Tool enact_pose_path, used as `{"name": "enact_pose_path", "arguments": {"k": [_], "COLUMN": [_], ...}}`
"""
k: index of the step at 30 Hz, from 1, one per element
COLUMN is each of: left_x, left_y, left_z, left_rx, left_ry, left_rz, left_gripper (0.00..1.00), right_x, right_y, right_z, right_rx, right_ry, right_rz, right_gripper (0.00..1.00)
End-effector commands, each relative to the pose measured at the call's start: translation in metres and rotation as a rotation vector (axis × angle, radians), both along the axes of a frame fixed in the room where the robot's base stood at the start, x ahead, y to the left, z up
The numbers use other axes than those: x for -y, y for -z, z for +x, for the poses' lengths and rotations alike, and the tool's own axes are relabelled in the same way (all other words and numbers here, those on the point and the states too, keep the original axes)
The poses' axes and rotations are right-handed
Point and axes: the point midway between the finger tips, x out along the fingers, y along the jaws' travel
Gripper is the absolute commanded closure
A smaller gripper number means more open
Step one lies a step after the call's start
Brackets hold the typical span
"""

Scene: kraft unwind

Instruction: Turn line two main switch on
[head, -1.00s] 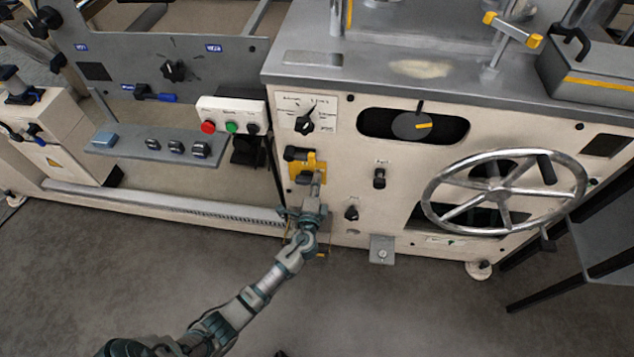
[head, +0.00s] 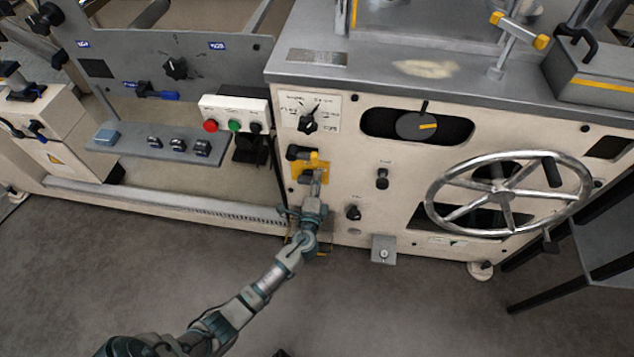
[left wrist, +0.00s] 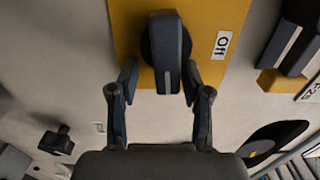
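A yellow switch plate (head: 297,172) sits on the cream front panel of the machine, near its left edge. In the left wrist view the yellow plate (left wrist: 232,18) carries a dark rotary handle (left wrist: 167,50) and a white label reading "Off" (left wrist: 221,45) to the right of it. My left gripper (head: 317,180) is at the plate in the head view. In the left wrist view my left gripper (left wrist: 160,82) has one finger on each side of the handle's lower end, with gaps visible. The gripper partly hides the plate in the head view. My right gripper is not in view.
A selector knob (head: 307,124) sits above the plate. Small black knobs (head: 382,178) and a large handwheel (head: 508,195) are to the right. A button box (head: 233,113) with red, green and black buttons is at the upper left. The floor in front is clear.

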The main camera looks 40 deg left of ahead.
Motion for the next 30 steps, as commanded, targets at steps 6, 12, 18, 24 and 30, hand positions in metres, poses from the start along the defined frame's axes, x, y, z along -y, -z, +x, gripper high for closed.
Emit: {"name": "enact_pose_path", "arguments": {"k": [6,12,18,24,30], "left_x": [0.016,0.04,0.055,0.06,0.06], "left_y": [0.001,0.002,0.003,0.002,0.002], "left_z": [-0.025,-0.065,-0.092,-0.101,-0.101], "left_rx": [-0.001,-0.002,-0.003,-0.002,-0.002], "left_ry": [0.003,0.001,-0.001,-0.003,-0.002], "left_rz": [-0.003,-0.004,-0.003,-0.001,-0.001], "left_gripper": [0.52,0.52,0.52,0.52,0.52], "right_x": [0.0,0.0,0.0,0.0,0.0], "right_y": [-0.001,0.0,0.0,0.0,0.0], "right_z": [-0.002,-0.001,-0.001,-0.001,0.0], "right_rx": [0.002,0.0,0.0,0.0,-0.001], "right_ry": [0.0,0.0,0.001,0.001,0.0], "right_rz": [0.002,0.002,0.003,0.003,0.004], "right_gripper": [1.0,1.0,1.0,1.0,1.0]}}
